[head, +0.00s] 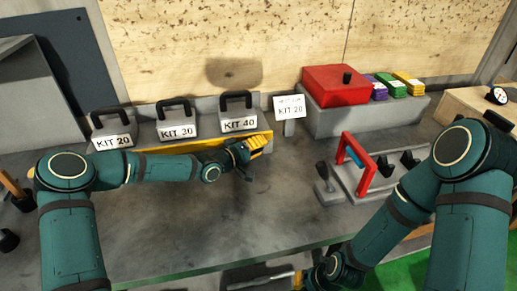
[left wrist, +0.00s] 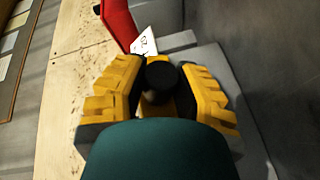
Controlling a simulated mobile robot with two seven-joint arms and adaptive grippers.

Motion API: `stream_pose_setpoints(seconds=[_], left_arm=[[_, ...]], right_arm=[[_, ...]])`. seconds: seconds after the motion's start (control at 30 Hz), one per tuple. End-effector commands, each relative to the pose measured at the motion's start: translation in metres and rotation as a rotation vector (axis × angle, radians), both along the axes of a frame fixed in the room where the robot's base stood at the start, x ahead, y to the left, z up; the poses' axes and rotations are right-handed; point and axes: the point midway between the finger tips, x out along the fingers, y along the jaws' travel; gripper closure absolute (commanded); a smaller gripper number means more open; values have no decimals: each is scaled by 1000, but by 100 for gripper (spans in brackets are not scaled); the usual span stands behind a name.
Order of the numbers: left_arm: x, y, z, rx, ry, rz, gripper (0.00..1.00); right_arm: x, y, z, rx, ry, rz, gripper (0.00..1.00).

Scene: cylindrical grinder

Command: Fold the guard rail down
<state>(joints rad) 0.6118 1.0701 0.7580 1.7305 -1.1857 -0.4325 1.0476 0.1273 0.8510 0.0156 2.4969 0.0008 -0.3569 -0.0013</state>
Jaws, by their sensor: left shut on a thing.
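A long yellow rail (head: 178,147), which I take to be the guard rail, runs along the front of the row of kit weights in the head view. My left gripper (head: 257,144) is at its right end and covers part of it. In the left wrist view the yellow fingers (left wrist: 160,95) are closed around a black round knob (left wrist: 161,75), with a bit of yellow behind it. How the knob joins the rail is hidden. My right gripper (head: 298,280) is low at the bottom edge of the head view, mostly hidden by its arm; its fingers are not clear.
Grey weights labelled KIT 20 (head: 112,140), KIT 30 (head: 176,131) and KIT 40 (head: 239,124) stand behind the rail. A KIT 20 sign (head: 289,107), a red box (head: 336,86) and a red-framed fixture (head: 372,182) are to the right. The front bench top (head: 190,225) is mostly clear.

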Motion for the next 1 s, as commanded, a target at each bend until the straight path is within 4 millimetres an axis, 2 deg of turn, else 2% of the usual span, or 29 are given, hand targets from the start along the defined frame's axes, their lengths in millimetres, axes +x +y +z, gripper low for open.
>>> stream_pose_setpoints(seconds=[0.03, 0.1, 0.43, 1.0], left_arm=[[-1, -1, -7, 11, -34, -1, 100], [-1, -1, -8, 27, -83, -2, 100], [-2, -2, -12, 82, -248, -2, 100], [-3, -2, -15, 97, -296, -4, 100]], right_arm=[[1, 0, -9, 0, -2, -1, 100], [2, 0, -12, 0, -4, -1, 100], [2, 0, -12, -1, -6, -1, 100], [2, 0, -12, -1, -6, -2, 100]])
